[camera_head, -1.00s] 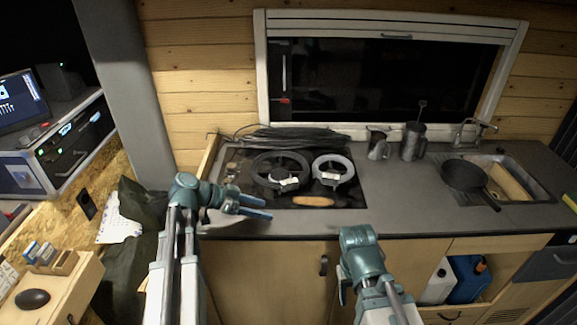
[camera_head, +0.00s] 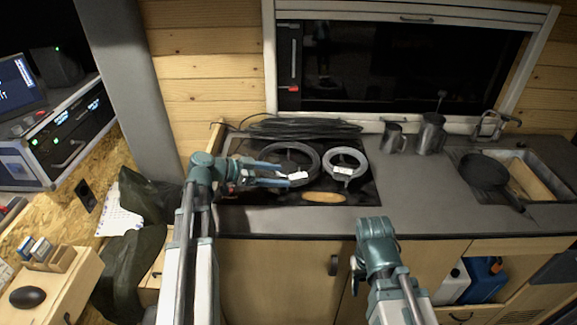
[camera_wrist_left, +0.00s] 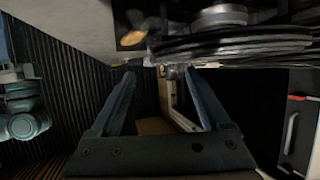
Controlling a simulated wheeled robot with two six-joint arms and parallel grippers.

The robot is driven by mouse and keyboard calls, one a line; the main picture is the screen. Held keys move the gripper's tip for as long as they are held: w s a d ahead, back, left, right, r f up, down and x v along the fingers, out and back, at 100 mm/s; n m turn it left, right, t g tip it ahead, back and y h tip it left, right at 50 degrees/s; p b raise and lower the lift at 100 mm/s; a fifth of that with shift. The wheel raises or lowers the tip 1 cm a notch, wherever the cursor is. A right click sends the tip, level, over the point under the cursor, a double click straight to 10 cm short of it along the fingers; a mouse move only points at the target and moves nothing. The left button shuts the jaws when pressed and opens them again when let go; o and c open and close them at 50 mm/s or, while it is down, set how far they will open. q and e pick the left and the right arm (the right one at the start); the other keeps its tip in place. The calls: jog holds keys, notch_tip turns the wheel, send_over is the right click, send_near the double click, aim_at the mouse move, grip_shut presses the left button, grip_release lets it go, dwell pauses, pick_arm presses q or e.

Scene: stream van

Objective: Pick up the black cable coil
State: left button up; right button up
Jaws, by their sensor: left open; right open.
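The black cable coil (camera_head: 315,158) lies on the dark hob, a ring with a white label on its near side. My left gripper (camera_head: 277,173) is open at the coil's left side, its blue fingers overlapping the ring in the head view. In the left wrist view, black cable loops (camera_wrist_left: 235,45) show at the top, beyond the spread, empty fingers (camera_wrist_left: 160,80). I cannot tell whether a finger touches the coil. My right gripper (camera_head: 362,262) is low in front of the cabinet, open, its fingertips mostly hidden.
A grey coil (camera_head: 361,160) lies just right of the black one. A wooden oval piece (camera_head: 324,197) is in front, and a dark cable bundle (camera_head: 305,128) behind. Two metal mugs (camera_head: 430,134), a black pan (camera_head: 484,171) and the sink stand further right. The counter (camera_head: 425,190) between is clear.

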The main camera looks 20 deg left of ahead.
aim_at(292, 176)
pick_arm(q)
jog(key=shift+x, duration=1.3)
jog(key=shift+w+d+f+b, duration=0.3)
jog(key=shift+d+b, duration=0.1)
jog(key=shift+b, duration=0.2)
jog(key=b+x, duration=0.1)
jog(key=x, duration=0.3)
grip_shut()
